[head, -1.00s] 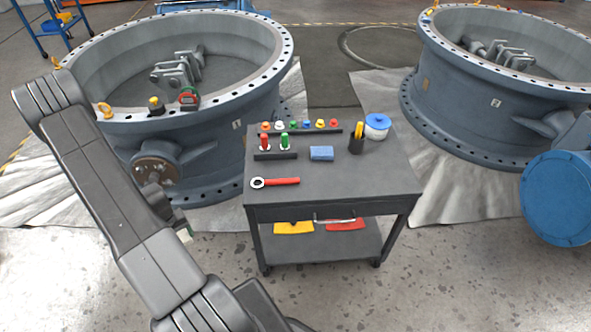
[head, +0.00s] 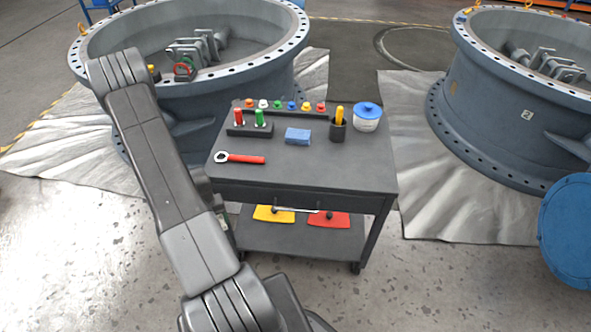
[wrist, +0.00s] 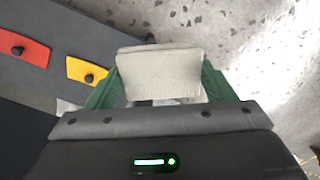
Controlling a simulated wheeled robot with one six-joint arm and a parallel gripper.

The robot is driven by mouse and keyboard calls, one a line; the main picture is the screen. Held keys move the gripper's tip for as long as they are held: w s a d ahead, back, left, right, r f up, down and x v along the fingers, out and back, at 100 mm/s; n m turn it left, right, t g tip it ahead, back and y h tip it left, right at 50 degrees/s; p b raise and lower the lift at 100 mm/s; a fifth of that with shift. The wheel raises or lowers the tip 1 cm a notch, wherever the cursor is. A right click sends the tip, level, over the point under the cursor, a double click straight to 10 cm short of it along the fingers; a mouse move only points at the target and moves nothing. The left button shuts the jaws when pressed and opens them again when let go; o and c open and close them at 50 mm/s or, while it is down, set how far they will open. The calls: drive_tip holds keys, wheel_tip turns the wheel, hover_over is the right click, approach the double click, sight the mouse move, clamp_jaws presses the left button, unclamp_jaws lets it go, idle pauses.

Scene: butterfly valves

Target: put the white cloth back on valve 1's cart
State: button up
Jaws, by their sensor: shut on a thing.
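The white cloth (wrist: 160,74) shows as a pale folded pad between the green fingers in the wrist view. My gripper (wrist: 160,78) is shut on it. In the head view the gripper and cloth are mostly hidden behind my arm, low at the left side of the cart. The grey cart (head: 320,178) stands in front of valve 1 (head: 235,92). In the wrist view the cloth is over the speckled floor, to the right of the cart's lower shelf (wrist: 50,78).
The cart top holds a red-handled wrench (head: 240,158), a blue sponge (head: 297,136), a black cup (head: 338,129), a blue-lidded tub (head: 367,118), two bottles and a row of coloured caps. Yellow (head: 273,214) and red (head: 328,218) pads lie on its lower shelf. Valve 2 (head: 515,120) stands right.

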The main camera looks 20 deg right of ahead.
drive_tip(key=s+d+r+m, duration=0.2)
drive_tip(key=s+d+r, duration=0.1)
drive_tip(key=d+r, duration=0.4)
drive_tip(key=s+d+r+m, duration=0.2)
drive_tip(key=s+d+r, duration=0.2)
drive_tip(key=d+r, duration=0.4)
drive_tip(key=s+d+r+m, duration=0.2)
drive_tip(key=s+d+r, duration=0.2)
drive_tip(key=d+r, duration=0.4)
drive_tip(key=shift+d+r+p, duration=0.2)
drive_tip(key=shift+r+p, duration=0.15)
drive_tip(key=shift+r, duration=2.05)
drive_tip(key=shift+w, duration=0.1)
